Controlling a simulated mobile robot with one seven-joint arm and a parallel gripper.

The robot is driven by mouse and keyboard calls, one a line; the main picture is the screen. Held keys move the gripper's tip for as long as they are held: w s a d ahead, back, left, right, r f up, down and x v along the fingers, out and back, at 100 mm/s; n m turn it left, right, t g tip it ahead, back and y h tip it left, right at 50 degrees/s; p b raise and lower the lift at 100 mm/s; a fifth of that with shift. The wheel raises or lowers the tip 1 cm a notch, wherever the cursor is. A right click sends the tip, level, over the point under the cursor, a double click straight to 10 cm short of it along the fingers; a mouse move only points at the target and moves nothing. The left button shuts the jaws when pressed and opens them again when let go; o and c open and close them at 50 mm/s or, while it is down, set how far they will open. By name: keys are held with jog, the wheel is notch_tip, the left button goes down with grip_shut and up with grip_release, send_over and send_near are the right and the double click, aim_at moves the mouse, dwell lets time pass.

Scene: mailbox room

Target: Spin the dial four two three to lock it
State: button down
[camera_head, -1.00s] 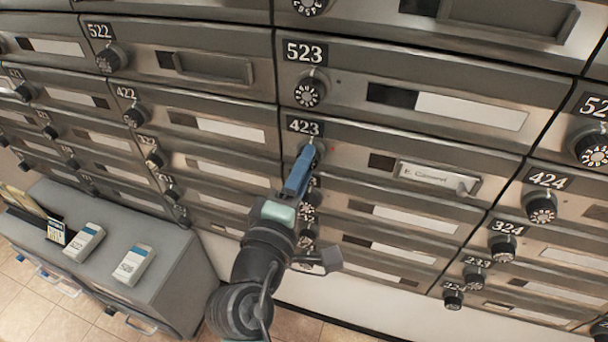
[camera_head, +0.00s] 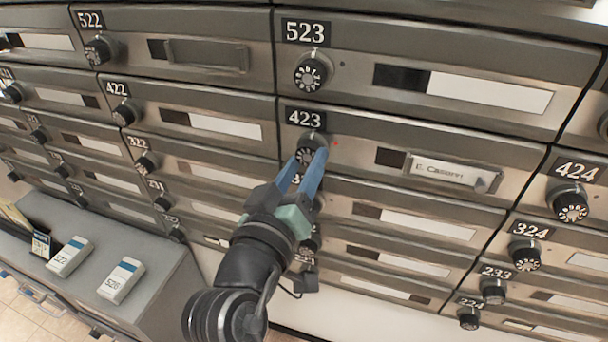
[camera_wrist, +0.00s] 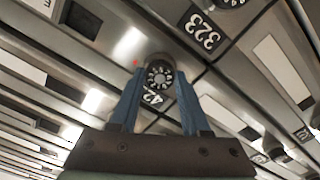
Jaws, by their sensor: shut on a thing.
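The dial (camera_head: 308,150) marked 423 is a black round knob with white numbers. It sits on a grey mailbox door below the 423 plate (camera_head: 304,118). A small red light (camera_head: 336,142) shows just right of it. My gripper (camera_head: 310,157) has its blue fingers on either side of the dial, shut on it. In the wrist view the dial (camera_wrist: 160,76) sits between both fingertips, and the 423 plate (camera_wrist: 154,97) is partly hidden by a finger. The number under the dial's mark is too small to read.
Dial 523 (camera_head: 312,74) is above and dial 424 (camera_head: 570,203) is to the right. My arm partly covers the dials below. A grey cabinet (camera_head: 150,270) with two white boxes stands at the lower left. A name card (camera_head: 440,169) shows on door 423.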

jog(key=m+b, duration=0.2)
jog(key=m, duration=0.2)
jog(key=shift+f+m+b, duration=0.1)
jog(key=shift+m+b, duration=0.2)
dwell(0.3)
jog(key=shift+c, duration=1.9)
grip_release()
jog(key=v, duration=1.3)
jog(key=shift+w, duration=0.1)
